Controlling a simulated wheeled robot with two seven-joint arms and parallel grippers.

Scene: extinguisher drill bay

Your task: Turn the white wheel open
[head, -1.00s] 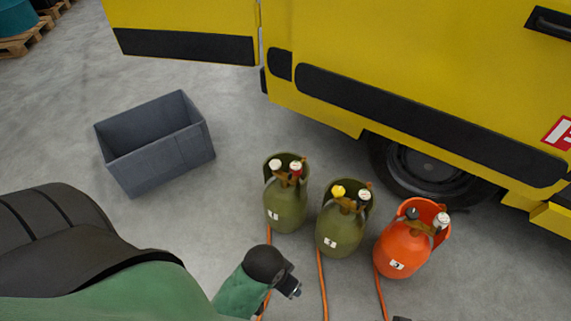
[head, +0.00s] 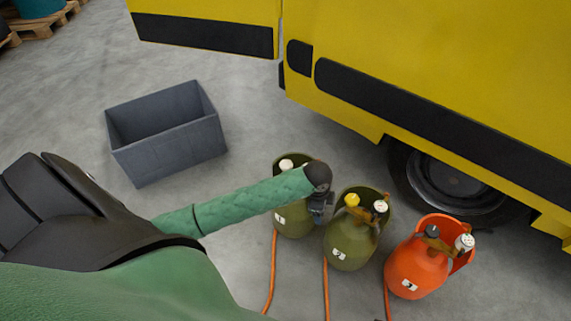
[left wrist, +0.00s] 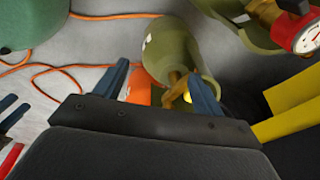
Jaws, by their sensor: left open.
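Three cylinders stand in a row in the head view. The left olive cylinder (head: 292,217) carries the white wheel (head: 286,164); my forearm and gripper cover part of its top. The middle olive cylinder (head: 350,243) has a yellow wheel (head: 352,199), and the orange cylinder (head: 415,268) a black wheel (head: 432,231). My left gripper (head: 322,212) is between the two olive tops, right of the white wheel. In the left wrist view my left gripper (left wrist: 160,72) is open, pointing towards the middle cylinder; a red gauge (left wrist: 300,30) shows top right. I cannot tell whether the fingers touch anything.
A yellow van (head: 430,60) with a wheel (head: 445,180) stands close behind the cylinders. A grey open crate (head: 170,150) is on the floor to the left. Orange hoses (head: 272,270) run forward from the cylinders. The floor between crate and cylinders is clear.

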